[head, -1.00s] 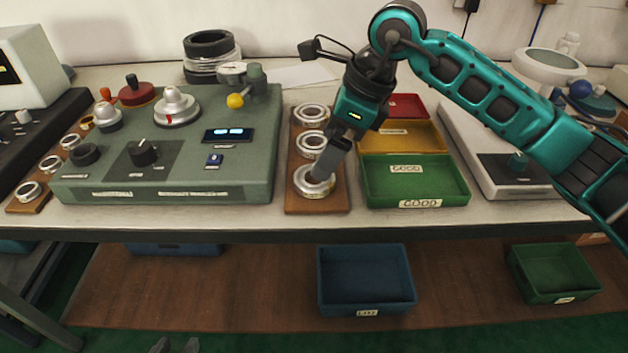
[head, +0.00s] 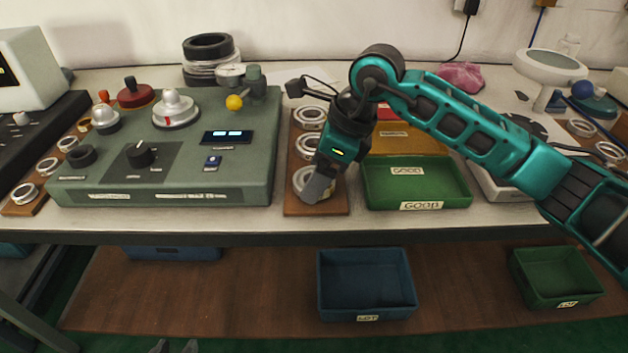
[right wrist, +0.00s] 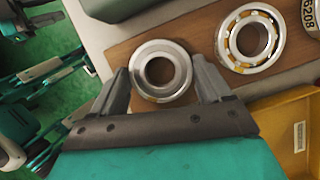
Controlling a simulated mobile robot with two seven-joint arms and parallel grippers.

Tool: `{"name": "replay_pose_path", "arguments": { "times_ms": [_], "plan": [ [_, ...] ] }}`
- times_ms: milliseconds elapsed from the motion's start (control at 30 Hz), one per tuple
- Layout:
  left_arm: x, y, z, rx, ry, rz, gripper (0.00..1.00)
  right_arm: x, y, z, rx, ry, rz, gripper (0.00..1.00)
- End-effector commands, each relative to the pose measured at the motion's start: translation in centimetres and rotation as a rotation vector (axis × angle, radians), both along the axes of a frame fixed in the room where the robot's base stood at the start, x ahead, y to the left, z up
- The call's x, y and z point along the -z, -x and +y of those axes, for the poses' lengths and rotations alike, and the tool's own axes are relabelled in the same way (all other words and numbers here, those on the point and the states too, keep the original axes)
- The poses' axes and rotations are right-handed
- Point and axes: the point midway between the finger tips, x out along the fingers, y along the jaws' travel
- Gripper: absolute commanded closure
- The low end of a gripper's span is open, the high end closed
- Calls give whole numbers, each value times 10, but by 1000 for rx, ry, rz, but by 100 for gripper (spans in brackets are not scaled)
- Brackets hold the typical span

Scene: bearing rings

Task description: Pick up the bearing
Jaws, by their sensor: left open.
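A steel bearing ring (head: 300,178) lies at the near end of a brown wooden board (head: 294,206). My right gripper (head: 318,190), on the arm from the right, is down at this ring and partly covers it. In the right wrist view the ring (right wrist: 142,78) lies on the board between the two spread fingers (right wrist: 161,72); whether they touch its rim is unclear. Two more rings lie behind it, a middle one (head: 302,144) and a far one (head: 300,117). A bearing with a yellow cage (right wrist: 231,41) shows beside it.
A green tray (head: 435,202) marked GOOD and a yellow tray (head: 432,143) stand right of the board. A grey-green instrument box (head: 235,180) stands close on its left. A blue bin (head: 366,285) and a green bin (head: 556,275) sit below the bench.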

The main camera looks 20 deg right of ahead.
Motion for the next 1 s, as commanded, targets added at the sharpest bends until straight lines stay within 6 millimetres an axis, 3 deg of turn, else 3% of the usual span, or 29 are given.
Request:
{"name": "replay_pose_path", "arguments": {
  "times_ms": [467,767,1000],
  "plan": [
    [3,4,2,6,-8,8,57,0,0,0,0,0,-1,69],
    [2,4,2,6,-8,8,57,-4,-1,0,0,-2,-3,70],
    [-3,4,2,4,-7,8,57,-29,-1,0,1,-2,-7,70]
  ]
}}
